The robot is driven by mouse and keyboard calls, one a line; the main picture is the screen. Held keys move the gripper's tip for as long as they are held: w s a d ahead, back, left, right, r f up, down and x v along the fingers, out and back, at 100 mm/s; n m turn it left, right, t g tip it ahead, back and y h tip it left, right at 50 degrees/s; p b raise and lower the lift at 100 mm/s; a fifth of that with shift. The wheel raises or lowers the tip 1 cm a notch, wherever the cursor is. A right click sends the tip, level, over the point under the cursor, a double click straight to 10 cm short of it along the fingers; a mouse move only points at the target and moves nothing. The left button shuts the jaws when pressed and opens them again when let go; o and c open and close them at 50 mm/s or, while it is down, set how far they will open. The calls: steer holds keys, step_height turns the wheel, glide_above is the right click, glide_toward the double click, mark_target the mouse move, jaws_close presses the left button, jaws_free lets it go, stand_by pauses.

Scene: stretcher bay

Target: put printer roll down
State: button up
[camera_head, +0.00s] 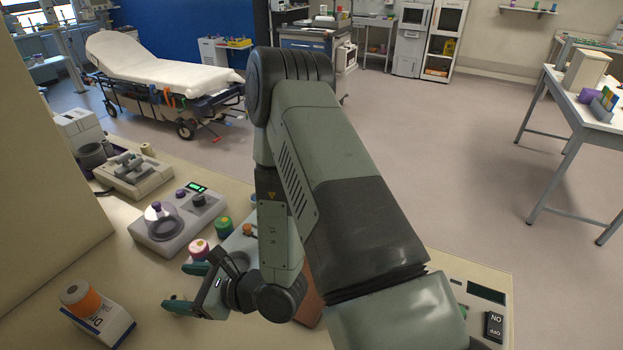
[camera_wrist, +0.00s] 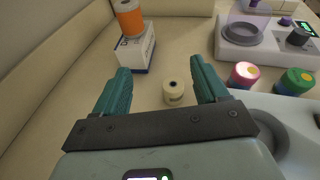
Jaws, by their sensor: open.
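The printer roll (camera_wrist: 174,95) is a small cream cylinder with a dark core hole facing up. It appears to stand upright on the beige counter in the wrist view, between my two teal fingers and closer to the right one. Clear gaps show on both sides of it. My gripper (camera_wrist: 157,72) is open, and nothing is pinched in it. In the head view, my gripper (camera_head: 178,287) is low over the counter, left of my arm. I cannot make out the roll between the fingers in that view.
A white-and-blue box (camera_wrist: 136,52) bearing an orange roll (camera_wrist: 129,18) stands beyond the left finger. A pink-topped jar (camera_wrist: 243,75) and a green jar (camera_wrist: 295,81) stand to the right, before a grey device (camera_wrist: 236,44). Bare counter lies between box and device.

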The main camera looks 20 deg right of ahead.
steer(key=s+d+r+n+g, duration=0.1)
steer(key=s+r+n+g, duration=0.2)
steer(key=r+n, duration=0.3)
steer(key=s+r+n+g+h, duration=0.1)
steer(key=s+r+n+g, duration=0.3)
steer(key=r, duration=0.4)
steer(key=s+d+r+n+g, duration=0.1)
steer(key=s+r+n+g, duration=0.2)
steer(key=r+n, duration=0.35)
steer(key=s+d+r+n+t+h, duration=0.2)
steer(key=d+r+h, duration=0.4)
steer(key=d, duration=0.4)
steer(key=s+d+r+n+t+h, duration=0.2)
steer(key=d+r+n+t+h, duration=0.3)
steer(key=d, duration=0.5)
steer(key=shift+s+d+r+t+h, duration=0.35)
steer(key=shift+r+t+h, duration=0.25)
steer(key=shift+r+t, duration=0.1)
